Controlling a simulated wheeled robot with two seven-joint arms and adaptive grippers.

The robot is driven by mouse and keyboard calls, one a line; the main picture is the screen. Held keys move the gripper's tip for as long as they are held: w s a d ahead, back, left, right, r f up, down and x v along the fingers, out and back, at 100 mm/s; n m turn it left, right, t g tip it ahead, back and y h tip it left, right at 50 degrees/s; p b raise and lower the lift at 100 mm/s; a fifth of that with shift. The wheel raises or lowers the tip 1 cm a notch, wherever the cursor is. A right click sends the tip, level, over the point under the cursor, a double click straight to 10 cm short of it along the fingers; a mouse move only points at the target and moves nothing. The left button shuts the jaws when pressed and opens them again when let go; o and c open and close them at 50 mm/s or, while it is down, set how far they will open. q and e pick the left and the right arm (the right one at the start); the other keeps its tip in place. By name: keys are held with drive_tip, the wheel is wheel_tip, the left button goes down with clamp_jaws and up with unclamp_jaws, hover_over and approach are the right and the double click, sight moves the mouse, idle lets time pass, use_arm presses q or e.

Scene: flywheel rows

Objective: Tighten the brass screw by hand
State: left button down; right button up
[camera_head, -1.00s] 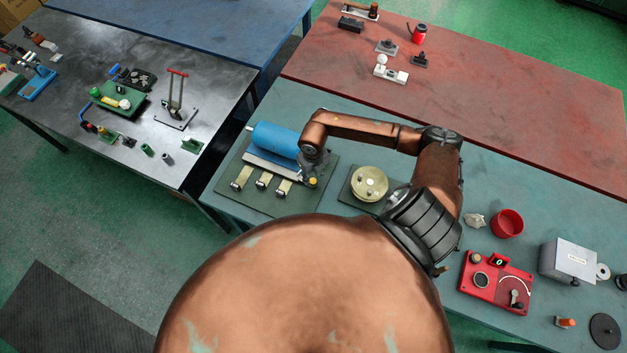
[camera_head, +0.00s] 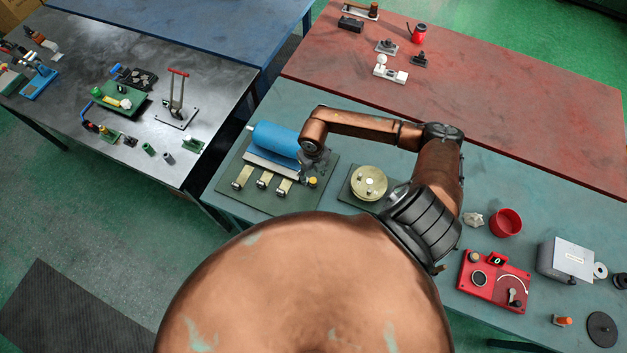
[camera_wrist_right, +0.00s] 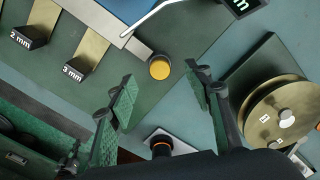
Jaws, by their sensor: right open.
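The brass screw (camera_head: 312,182) is a small yellow round knob at the right end of the metal bar in front of a blue roller (camera_head: 274,138). In the right wrist view the screw (camera_wrist_right: 160,67) stands at the bar's corner, seen from above. My right gripper (camera_head: 316,161) is just behind the screw in the head view. In the wrist view my right gripper (camera_wrist_right: 160,76) is open, its green-padded fingers on either side of the screw's line of sight. No finger visibly touches the screw. My left gripper is not in view.
Brass strips (camera_head: 263,180) lie on the green base plate (camera_head: 225,196); two show "2 mm" and "3 mm" labels. A brass disc (camera_head: 369,182) is on a dark plate to the right. A red control box (camera_head: 494,279) and a red cup (camera_head: 505,222) stand farther right.

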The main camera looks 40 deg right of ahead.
drive_tip(key=c, duration=0.4)
drive_tip(key=shift+f+n+b, duration=0.1)
drive_tip(key=shift+n+b, duration=0.6)
drive_tip(key=shift+n, duration=0.2)
drive_tip(key=shift+n+b, duration=1)
drive_tip(key=shift+n, duration=0.4)
drive_tip(key=shift+n+b, duration=1.15)
drive_tip(key=shift+n, duration=0.25)
drive_tip(key=shift+n+b, duration=0.65)
drive_tip(key=shift+n, duration=0.25)
